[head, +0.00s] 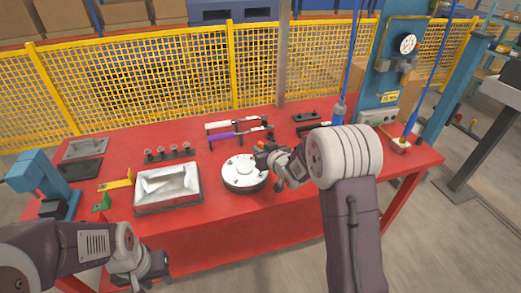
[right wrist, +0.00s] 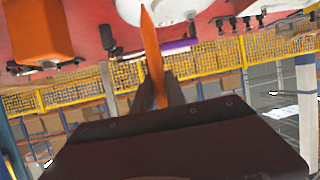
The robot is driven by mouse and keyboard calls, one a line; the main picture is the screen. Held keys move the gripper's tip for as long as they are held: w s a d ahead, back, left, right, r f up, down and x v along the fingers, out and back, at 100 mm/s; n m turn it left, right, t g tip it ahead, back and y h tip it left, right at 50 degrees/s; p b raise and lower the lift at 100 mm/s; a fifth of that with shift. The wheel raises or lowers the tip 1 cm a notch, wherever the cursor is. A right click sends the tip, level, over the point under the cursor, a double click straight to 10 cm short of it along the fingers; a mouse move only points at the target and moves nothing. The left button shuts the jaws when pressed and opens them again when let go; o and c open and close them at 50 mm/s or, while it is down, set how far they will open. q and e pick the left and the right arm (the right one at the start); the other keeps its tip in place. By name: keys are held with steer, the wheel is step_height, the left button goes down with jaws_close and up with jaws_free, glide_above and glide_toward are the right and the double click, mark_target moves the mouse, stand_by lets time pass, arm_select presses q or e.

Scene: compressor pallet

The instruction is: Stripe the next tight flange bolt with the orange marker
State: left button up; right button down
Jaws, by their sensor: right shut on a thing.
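The white round flange (head: 243,176) lies on the red table, with small dark bolts on its top that are too small to tell apart. My right gripper (head: 266,158) is at the flange's right rear edge, partly covering it. In the right wrist view it is shut on the slim orange marker (right wrist: 152,55), whose tip points toward the white flange surface (right wrist: 172,10) at the top. I cannot tell whether the tip touches a bolt. My left gripper (head: 158,266) is low in front of the table, away from the flange; its jaw opening is unclear.
A metal tray (head: 140,207) stands left of the flange on the red table (head: 225,222). Several dark fittings (head: 168,154) and long tools, one purple (head: 222,137), lie behind. An orange block (right wrist: 38,30) shows in the right wrist view. A blue gauge stand (head: 402,75) is at back right.

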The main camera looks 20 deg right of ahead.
mark_target(261, 143)
steer(key=shift+f+b, duration=0.45)
steer(key=shift+f, duration=0.1)
steer(key=shift+r, duration=0.1)
stand_by(0.4)
step_height(261, 143, up, 5)
steer(key=p, duration=0.4)
stand_by(0.5)
